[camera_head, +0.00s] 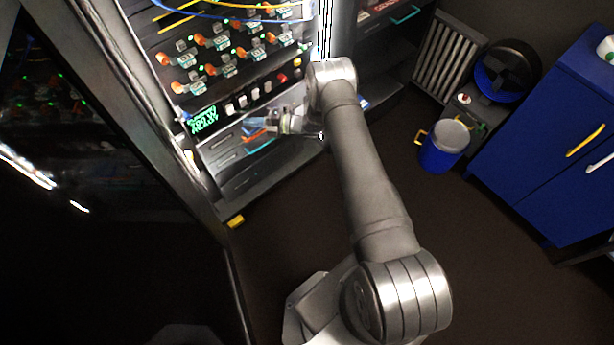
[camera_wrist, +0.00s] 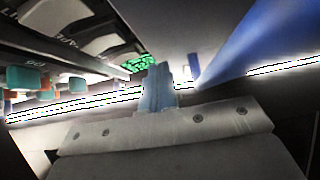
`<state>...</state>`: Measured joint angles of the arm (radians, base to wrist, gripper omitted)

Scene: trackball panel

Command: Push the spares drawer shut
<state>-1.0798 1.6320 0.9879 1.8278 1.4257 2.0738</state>
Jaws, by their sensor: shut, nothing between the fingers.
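The drawers sit low in the lit rack, below the green text display (camera_head: 203,120). What looks like the spares drawer (camera_head: 259,147) shows a teal edge and something orange at its top. My arm and gripper partly cover it, so how far it stands out is hard to tell. My gripper (camera_head: 254,125) is shut and empty, with its fingers pointing left toward the rack front, just above the orange part. Whether it touches the drawer cannot be told. In the wrist view the shut fingers (camera_wrist: 158,90) show below the green display (camera_wrist: 138,63).
Orange and teal connectors (camera_head: 215,66) and cables fill the rack above. A dark glossy door (camera_head: 110,200) stands at the left. A blue bucket (camera_head: 443,145) and a blue cabinet (camera_head: 550,150) stand at the right.

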